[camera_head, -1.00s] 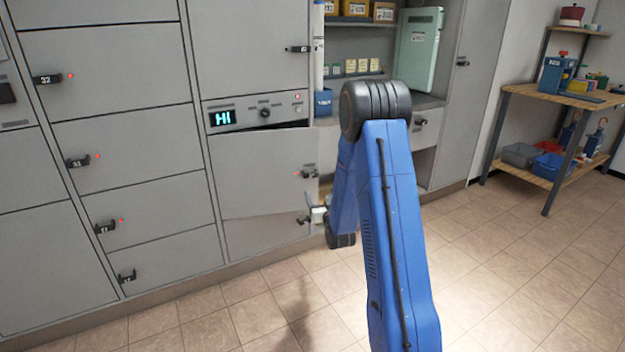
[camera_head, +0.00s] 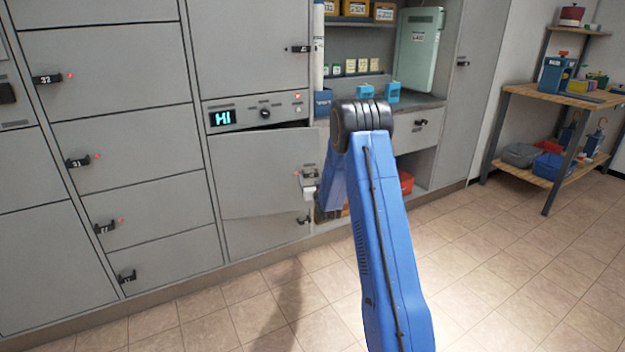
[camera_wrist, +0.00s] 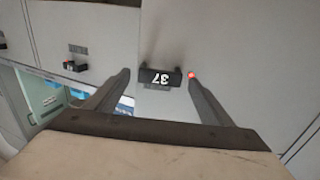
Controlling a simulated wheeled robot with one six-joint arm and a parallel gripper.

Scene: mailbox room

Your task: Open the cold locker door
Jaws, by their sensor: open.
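The grey locker door (camera_head: 255,175) below a panel with a lit "HI" display (camera_head: 222,118) stands slightly out of line with its frame, with a dark gap along its top edge. Its dark handle is at the right edge, partly hidden by my gripper (camera_head: 310,188) in the head view. In the wrist view, a black handle marked 37 (camera_wrist: 160,78) appears upside down on a grey door (camera_wrist: 165,30), with a red light beside it. My gripper (camera_wrist: 160,76) is open, one finger on each side of this handle; I cannot tell if they touch it.
Other grey lockers (camera_head: 110,65) fill the left. Open shelving with a pale green case (camera_head: 418,50) and blue items (camera_head: 365,91) is behind my arm. A wooden workbench (camera_head: 560,95) stands at the right. The tiled floor (camera_head: 500,270) is clear.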

